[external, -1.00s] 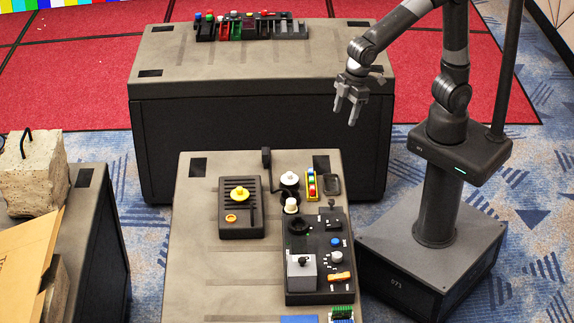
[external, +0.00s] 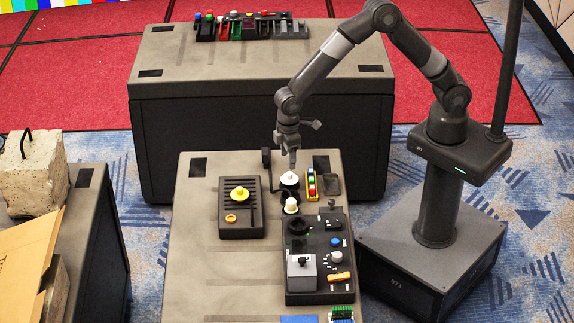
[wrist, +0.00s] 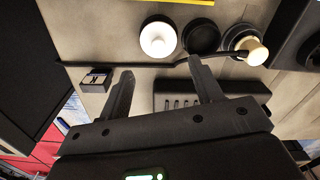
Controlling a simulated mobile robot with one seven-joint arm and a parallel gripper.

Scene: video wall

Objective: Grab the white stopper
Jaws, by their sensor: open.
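A white round-topped stopper (external: 289,178) sits on a dark round base near the far end of the front table. It also shows in the wrist view (wrist: 158,37), top centre, just beyond the fingertips. A cream cylindrical piece (external: 291,205) stands close by, nearer the external camera; the wrist view shows it at right (wrist: 253,51), beside a dark ring. My gripper (external: 291,160) is above the table's far edge, close to the white stopper and apart from it. In the wrist view its two fingers (wrist: 161,70) are spread with nothing between them.
A black slotted box with a yellow knob (external: 240,195) stands left of the stopper. A yellow tray of coloured pieces (external: 312,184) is close on its right. A black control box (external: 318,262) lies nearer the camera. A dark cable (wrist: 150,65) crosses near the fingertips. The table's left side is clear.

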